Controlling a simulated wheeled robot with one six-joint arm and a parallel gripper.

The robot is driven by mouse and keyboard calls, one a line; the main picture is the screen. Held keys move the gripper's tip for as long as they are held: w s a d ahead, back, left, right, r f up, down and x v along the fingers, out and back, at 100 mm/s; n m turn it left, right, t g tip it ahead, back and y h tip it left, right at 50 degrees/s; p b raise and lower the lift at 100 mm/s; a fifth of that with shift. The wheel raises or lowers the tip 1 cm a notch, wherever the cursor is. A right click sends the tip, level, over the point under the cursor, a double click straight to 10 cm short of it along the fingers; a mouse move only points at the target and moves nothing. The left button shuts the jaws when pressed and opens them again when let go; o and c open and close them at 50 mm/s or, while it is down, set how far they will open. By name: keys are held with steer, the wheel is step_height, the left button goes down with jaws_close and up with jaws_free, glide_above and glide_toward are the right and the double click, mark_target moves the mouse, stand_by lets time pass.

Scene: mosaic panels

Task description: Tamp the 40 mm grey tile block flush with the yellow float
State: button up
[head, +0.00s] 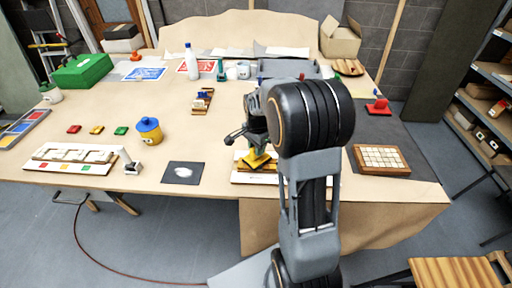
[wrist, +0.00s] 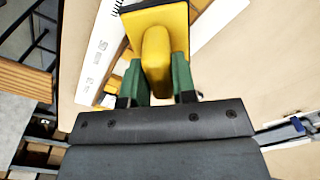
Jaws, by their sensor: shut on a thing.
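The yellow float (head: 257,160) is in my gripper (head: 256,148), low over a pale panel (head: 240,178) at the table's front edge. In the wrist view, the green fingers of my gripper (wrist: 160,84) are shut on the float's yellow handle, and the float (wrist: 157,40) shows its broad plate beyond. Below the float in the wrist view lies a white strip (wrist: 97,50) with black marks. I cannot make out the 40 mm grey tile block in either view; the float or my arm may hide it. Whether the float touches anything below is unclear.
A wooden tray of pale tiles (head: 381,175) lies right of my arm. On the left are a white board with colored squares (head: 68,165), a yellow pot with blue lid (head: 149,130) and a dark mat (head: 184,173). A grey bin (head: 290,68) stands behind my arm.

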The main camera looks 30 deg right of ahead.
steer(key=shift+f+b, duration=0.55)
steer(key=shift+f, duration=0.2)
stand_by(0.6)
steer(key=shift+s+f, duration=0.15)
steer(key=shift+f, duration=0.05)
stand_by(1.3)
steer(key=shift+r, duration=0.15)
steer(key=shift+r+p, duration=2.6)
steer(key=shift+r, duration=0.95)
